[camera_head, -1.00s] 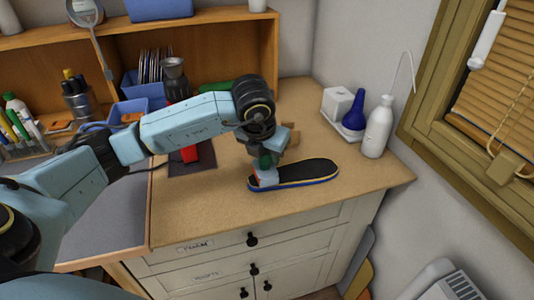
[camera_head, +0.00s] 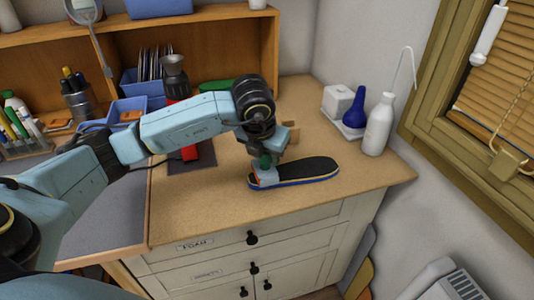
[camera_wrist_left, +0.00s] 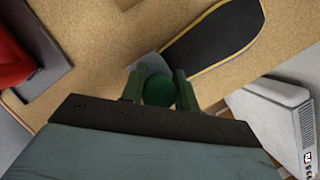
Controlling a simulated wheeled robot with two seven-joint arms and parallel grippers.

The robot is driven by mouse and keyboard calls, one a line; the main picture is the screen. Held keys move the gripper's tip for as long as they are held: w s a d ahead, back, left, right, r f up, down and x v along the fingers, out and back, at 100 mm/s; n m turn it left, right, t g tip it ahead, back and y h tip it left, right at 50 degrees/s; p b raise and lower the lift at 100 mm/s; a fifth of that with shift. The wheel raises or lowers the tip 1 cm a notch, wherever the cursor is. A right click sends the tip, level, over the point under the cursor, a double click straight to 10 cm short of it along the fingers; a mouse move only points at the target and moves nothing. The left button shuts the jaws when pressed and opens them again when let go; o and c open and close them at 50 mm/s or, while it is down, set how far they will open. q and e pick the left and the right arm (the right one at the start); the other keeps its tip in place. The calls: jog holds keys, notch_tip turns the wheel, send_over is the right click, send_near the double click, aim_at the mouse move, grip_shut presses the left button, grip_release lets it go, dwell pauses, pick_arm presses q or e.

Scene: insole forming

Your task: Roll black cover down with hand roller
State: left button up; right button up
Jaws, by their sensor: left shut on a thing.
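The insole with its black cover (camera_head: 305,169) lies flat on the wooden worktop, with a yellow line and a blue layer along its edge. The black cover (camera_wrist_left: 215,35) also shows in the left wrist view. My left gripper (camera_head: 268,163) is over the insole's left end. In the left wrist view the gripper's fingers (camera_wrist_left: 159,88) are shut on a green rounded handle (camera_wrist_left: 159,90), which appears to be the hand roller's. The roller's lower part is mostly hidden; whether it touches the cover I cannot tell. My right gripper is not in view.
A white bottle (camera_head: 377,128), a blue bulb bottle (camera_head: 355,112) and a white box (camera_head: 337,99) stand at the back right. A red object on a dark base (camera_head: 192,160) is left of the insole. The worktop in front (camera_head: 210,215) is clear.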

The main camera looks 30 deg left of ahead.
pick_arm(q)
jog(key=shift+s+f+b, duration=0.1)
jog(key=shift+f+b, duration=0.15)
jog(key=shift+b, duration=0.3)
dwell(1.5)
